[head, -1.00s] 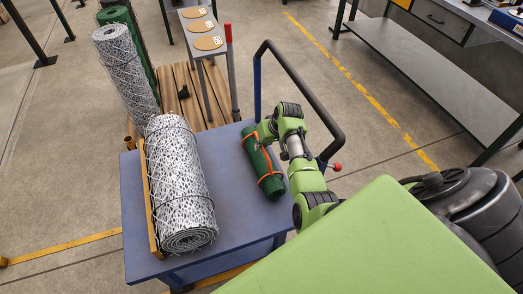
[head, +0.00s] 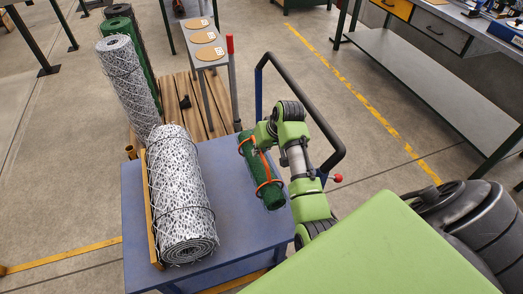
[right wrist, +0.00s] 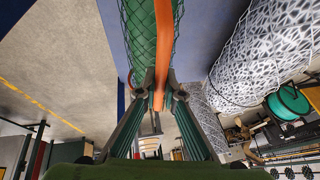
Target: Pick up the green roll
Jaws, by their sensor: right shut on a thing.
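The green roll (head: 264,182) is a short dark green mesh roll with orange bands, at the right side of the blue cart top (head: 232,165). My right gripper (right wrist: 162,94) is shut on it. In the right wrist view the fingertips sit on both sides of an orange band, with the green roll (right wrist: 138,42) above them. In the head view my arm hides part of the roll and most of the gripper. The roll seems slightly raised, but I cannot tell whether it is clear of the cart top. My left gripper is not in view.
A large silver mesh roll (head: 181,195) lies on the cart's left side against a wooden strip. A black handle rail (head: 305,110) stands at the cart's right. Taller rolls (head: 128,80) stand on a pallet behind. A grey bench (head: 425,85) is at the right.

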